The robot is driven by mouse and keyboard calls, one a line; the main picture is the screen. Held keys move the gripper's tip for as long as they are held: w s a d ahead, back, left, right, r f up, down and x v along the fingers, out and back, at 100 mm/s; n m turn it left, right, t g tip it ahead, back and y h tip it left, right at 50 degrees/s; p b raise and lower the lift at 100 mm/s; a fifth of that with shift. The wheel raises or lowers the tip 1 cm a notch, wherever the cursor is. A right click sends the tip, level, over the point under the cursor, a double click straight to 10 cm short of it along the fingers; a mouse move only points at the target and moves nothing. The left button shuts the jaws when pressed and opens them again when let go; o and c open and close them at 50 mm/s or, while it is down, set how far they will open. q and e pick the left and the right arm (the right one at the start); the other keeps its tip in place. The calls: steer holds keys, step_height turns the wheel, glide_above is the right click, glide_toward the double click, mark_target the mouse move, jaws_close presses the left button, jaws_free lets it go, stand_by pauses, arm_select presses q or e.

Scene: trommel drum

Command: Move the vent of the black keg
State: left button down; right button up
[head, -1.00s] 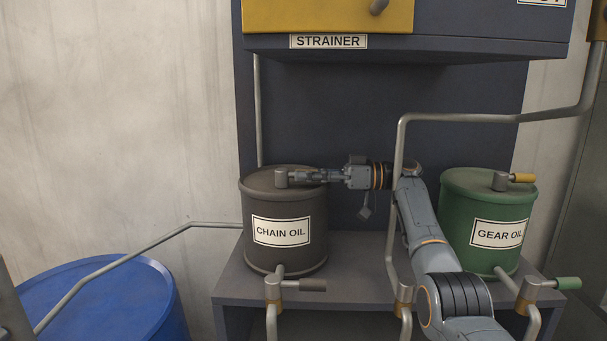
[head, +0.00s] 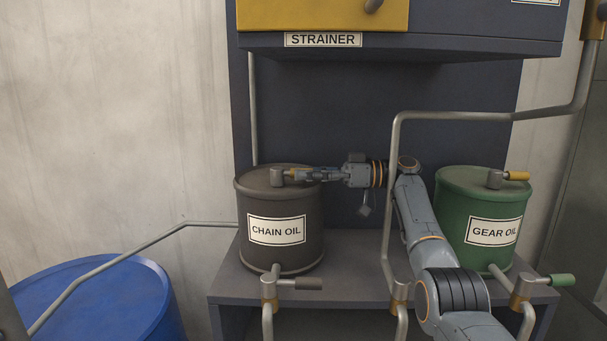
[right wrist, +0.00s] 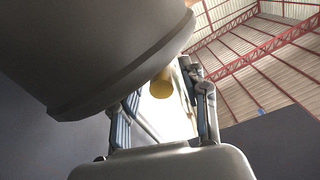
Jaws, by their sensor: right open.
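The black keg (head: 315,208) labelled CHAIN OIL stands upright on the grey shelf in the head view. Its vent (head: 277,177) is a short grey post on the lid with a small yellow handle (head: 291,174) pointing right. My right gripper (head: 297,174) reaches in from the right, level with that handle, just above the lid. Its fingers are open, with the handle's end at the fingertips. In the right wrist view, the yellow handle (right wrist: 161,84) shows between the two fingers; contact cannot be told. My left gripper is not in view.
A green GEAR OIL keg (head: 460,200) with its own yellow-handled vent stands right. A bent pipe (head: 389,215) rises between the kegs, close to my right arm. A tap (head: 270,287) sits below the black keg. The strainer housing (head: 400,45) overhangs above; a blue drum (head: 100,295) stands left.

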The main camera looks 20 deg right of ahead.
steer(key=v, duration=0.6)
steer(key=shift+d, duration=0.25)
stand_by(0.3)
